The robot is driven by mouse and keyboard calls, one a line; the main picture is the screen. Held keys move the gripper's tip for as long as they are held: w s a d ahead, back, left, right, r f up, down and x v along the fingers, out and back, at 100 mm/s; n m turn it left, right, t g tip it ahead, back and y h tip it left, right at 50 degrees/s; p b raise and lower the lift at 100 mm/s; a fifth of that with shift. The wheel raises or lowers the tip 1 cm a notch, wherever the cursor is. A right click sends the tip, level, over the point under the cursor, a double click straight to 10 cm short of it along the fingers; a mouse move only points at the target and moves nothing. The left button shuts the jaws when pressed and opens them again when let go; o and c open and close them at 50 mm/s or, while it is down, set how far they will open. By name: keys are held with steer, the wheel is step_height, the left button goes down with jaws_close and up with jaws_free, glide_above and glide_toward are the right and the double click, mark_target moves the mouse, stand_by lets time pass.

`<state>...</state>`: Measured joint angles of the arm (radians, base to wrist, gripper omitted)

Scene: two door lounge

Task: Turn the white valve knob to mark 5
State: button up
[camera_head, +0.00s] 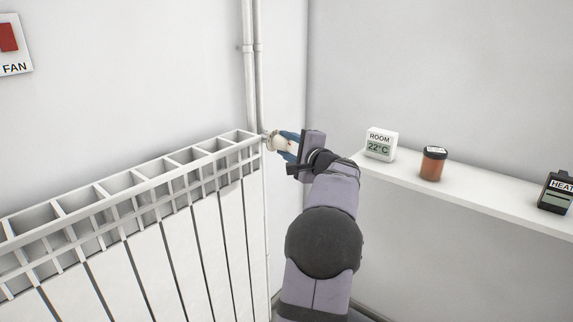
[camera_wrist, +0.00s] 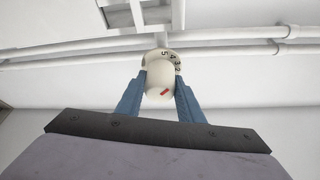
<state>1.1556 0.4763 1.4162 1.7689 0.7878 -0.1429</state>
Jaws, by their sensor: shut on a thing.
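The white valve knob (camera_head: 281,144) sits at the right end of the radiator, by the pipes. In the wrist view the knob (camera_wrist: 161,74) shows a red mark on its body and a collar with black numbers behind it. A 5 is readable near the top of the collar; the other numbers are small, lower on the right. The red mark is at the lower right of the knob's face, apart from the 5. My gripper (camera_head: 288,144) has its two blue fingers on either side of the knob, shut on it; they also show in the wrist view (camera_wrist: 160,95).
The white radiator (camera_head: 185,215) fills the lower left. Vertical pipes (camera_head: 254,70) rise behind the valve. A white shelf (camera_head: 480,203) on the right holds a room thermometer (camera_head: 381,144) reading 22°C, an orange jar (camera_head: 432,165) and a dark heat device (camera_head: 556,192). A FAN switch (camera_head: 12,45) is on the wall.

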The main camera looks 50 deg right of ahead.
mark_target(290, 147)
steer(key=shift+f+n+t+b, duration=0.3)
steer(key=shift+n+b, duration=0.55)
steer(key=shift+b, duration=1.85)
steer(key=shift+f+n+t+b, duration=0.25)
steer(key=shift+n+b, duration=0.6)
steer(key=shift+b, duration=1.85)
steer(key=b, duration=0.2)
steer(key=n+b, duration=0.1)
steer(key=shift+r+n+t+h+b, duration=0.25)
steer(key=shift+n+t+h+b, duration=0.05)
steer(key=shift+t+h+b, duration=0.1)
steer(key=shift+r+n+b, duration=0.25)
steer(key=shift+n+b, duration=0.05)
steer(key=shift+b, duration=0.1)
steer(key=o, duration=1.1)
steer(key=shift+c, duration=0.2)
steer(key=shift+b+v, duration=0.85)
steer(key=shift+v, duration=2.85)
